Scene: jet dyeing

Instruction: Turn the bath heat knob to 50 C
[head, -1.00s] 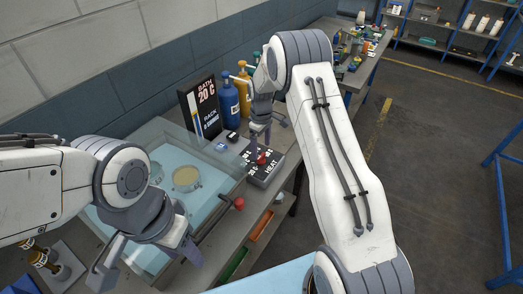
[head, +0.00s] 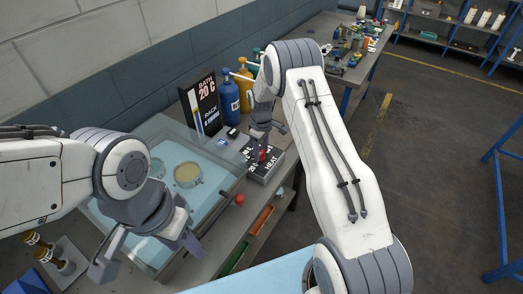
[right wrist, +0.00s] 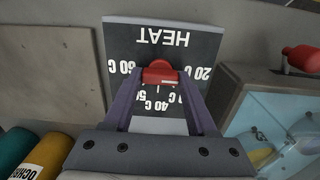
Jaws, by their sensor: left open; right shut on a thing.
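The bath heat knob is red (right wrist: 160,73) and sits on the dark panel marked HEAT (right wrist: 160,38) in the right wrist view. Its scale shows 20, 40, 50 and 60 C; which mark the knob points to I cannot tell. My right gripper (right wrist: 160,85) is shut on the knob, a finger on each side. In the head view the right gripper (head: 260,150) is over the heat box (head: 268,172) and partly hides the knob. A display (head: 204,100) reads BATH 20 C. My left gripper (head: 147,255) is open and empty over the near side of the bath.
The glass-walled bath (head: 150,235) with a round pale disc (head: 187,175) is left of the heat box. A blue bottle (head: 229,103) and a yellow bottle (head: 245,92) stand behind. A red ball handle (head: 239,200) sticks out at the bath's front.

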